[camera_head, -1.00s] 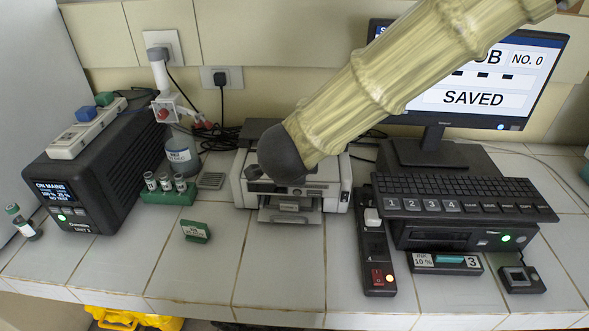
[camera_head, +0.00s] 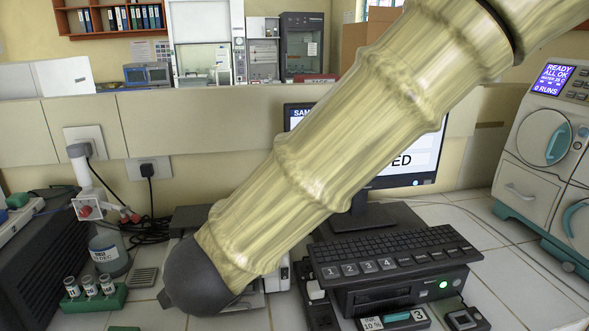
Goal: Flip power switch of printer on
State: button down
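The printer (camera_head: 278,276) is a light grey machine on the white tiled bench. My arm covers most of it. Its dark back part (camera_head: 188,218) shows left of my arm, and a strip of its body shows below and right of it. I cannot make out its power switch. My arm is a thick, bamboo-patterned link that comes down from the upper right and ends in a dark rounded part in front of the printer. No gripper fingers show, so I cannot see whether they are open or touch anything.
A dark power strip (camera_head: 320,315) stands right of the printer, beside a keyboard (camera_head: 385,252) on a black box (camera_head: 405,290) with a green light. A monitor (camera_head: 412,160) stands behind. Green-racked vials (camera_head: 92,287) and a bottle (camera_head: 108,252) are at left, a white-teal machine (camera_head: 548,150) at right.

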aim_at(285, 271)
jog(key=k, duration=0.9)
jog(key=u, duration=0.05)
